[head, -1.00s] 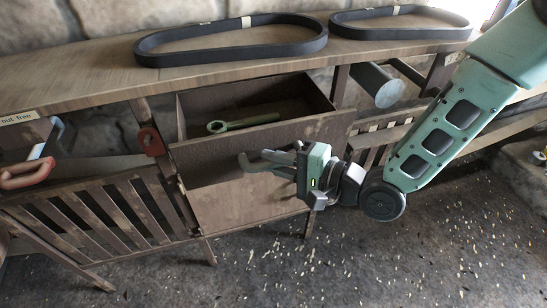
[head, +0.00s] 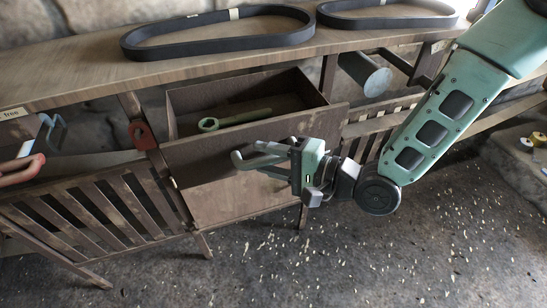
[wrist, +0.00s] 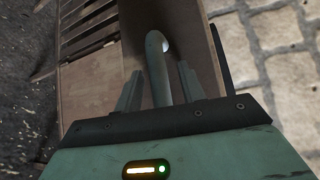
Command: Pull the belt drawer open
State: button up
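The wooden belt drawer (head: 182,160) stands pulled out under the bench top, its inside in view. A green ring-ended wrench (head: 235,119) lies in it. My gripper (head: 262,160) is in front of the drawer front, pointing left along it. In the wrist view, a grey-green curved bar (wrist: 156,65), apparently the drawer handle, lies between my two fingers (wrist: 158,88). Gaps show on both sides of it, so the fingers look open around it. Contact with the bar cannot be made out clearly.
Two black belts, one nearer (head: 135,48) and one farther (head: 330,18), lie on the bench top (head: 75,83). A grey cylinder (head: 378,80) hangs under the bench to the right. Slatted panels (head: 105,210) flank the drawer.

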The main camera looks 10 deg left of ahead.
jog(key=p+v, duration=0.6)
jog(key=v, duration=1.1)
jog(key=shift+d, duration=0.2)
